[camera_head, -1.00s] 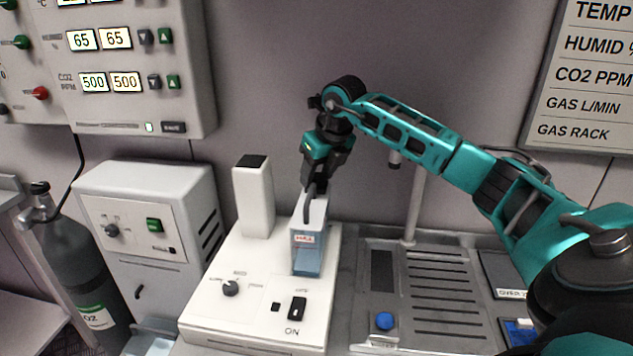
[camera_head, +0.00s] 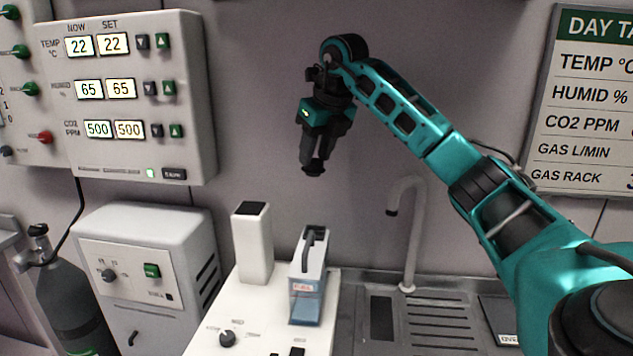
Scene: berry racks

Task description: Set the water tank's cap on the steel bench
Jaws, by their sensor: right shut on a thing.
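My right gripper (camera_head: 313,160) is raised in front of the wall, above the water tank. It is shut on a small dark piece, the cap (camera_head: 314,170), which shows just at its fingertips. The water tank (camera_head: 306,297) is a grey and blue translucent box with a dark handle and a red-marked label. It stands upright on the white machine, apart from the gripper. The steel bench (camera_head: 350,340) is to the right of the machine, with its lower part cut off by the picture's edge. My left gripper is not in view.
A white block with a dark top (camera_head: 252,243) stands on the machine left of the tank. A tap (camera_head: 411,235) rises behind the ribbed drainer (camera_head: 440,325). A control panel (camera_head: 125,95) and a sign (camera_head: 580,110) hang on the wall. A gas cylinder (camera_head: 75,300) stands at left.

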